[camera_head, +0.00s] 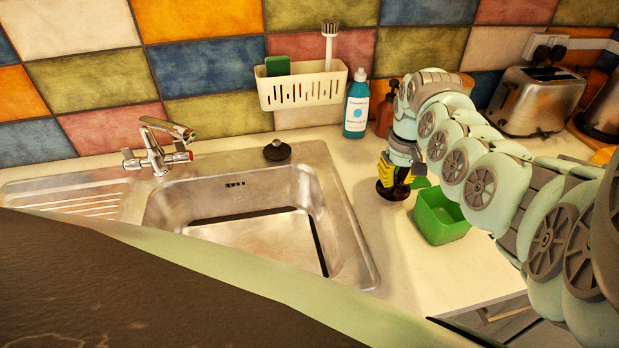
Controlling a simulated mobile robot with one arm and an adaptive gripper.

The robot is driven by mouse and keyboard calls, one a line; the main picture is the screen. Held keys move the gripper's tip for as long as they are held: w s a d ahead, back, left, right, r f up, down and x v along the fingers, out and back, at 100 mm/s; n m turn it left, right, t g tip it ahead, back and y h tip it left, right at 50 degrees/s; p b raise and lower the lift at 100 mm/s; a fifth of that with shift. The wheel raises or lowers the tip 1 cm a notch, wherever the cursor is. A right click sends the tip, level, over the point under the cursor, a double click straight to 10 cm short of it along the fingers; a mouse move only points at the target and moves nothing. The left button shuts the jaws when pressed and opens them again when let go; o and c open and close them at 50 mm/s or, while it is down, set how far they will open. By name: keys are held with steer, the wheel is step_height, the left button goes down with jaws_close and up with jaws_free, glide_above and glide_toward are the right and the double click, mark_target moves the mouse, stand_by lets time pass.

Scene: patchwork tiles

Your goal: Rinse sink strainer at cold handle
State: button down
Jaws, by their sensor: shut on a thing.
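My gripper (391,186) points down over the counter right of the sink. Its yellow-and-black fingers are shut on a small dark round thing (393,193), which looks like the sink strainer. The fingers partly hide it, and I cannot tell whether it touches the counter. The chrome tap (155,150) stands behind the sink's left part. Its right handle (178,157) has a red mark. Its left handle (131,160), without red, appears to be the cold one. The steel sink (240,215) is empty, with no water visible.
A black knobbed plug-like thing (277,150) sits on the sink's back rim. A blue bottle (356,105) and brown bottle (386,112) stand behind my gripper. A green container (440,216) is close on its right. A cream caddy (302,88) hangs on the wall.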

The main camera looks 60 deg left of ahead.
mark_target(393, 190)
steer(key=shift+a, duration=0.1)
steer(key=shift+w+a+f, duration=0.1)
steer(key=shift+f, duration=1.65)
steer(key=shift+f, duration=0.1)
steer(key=c, duration=1)
jaws_free()
steer(key=shift+w, duration=0.1)
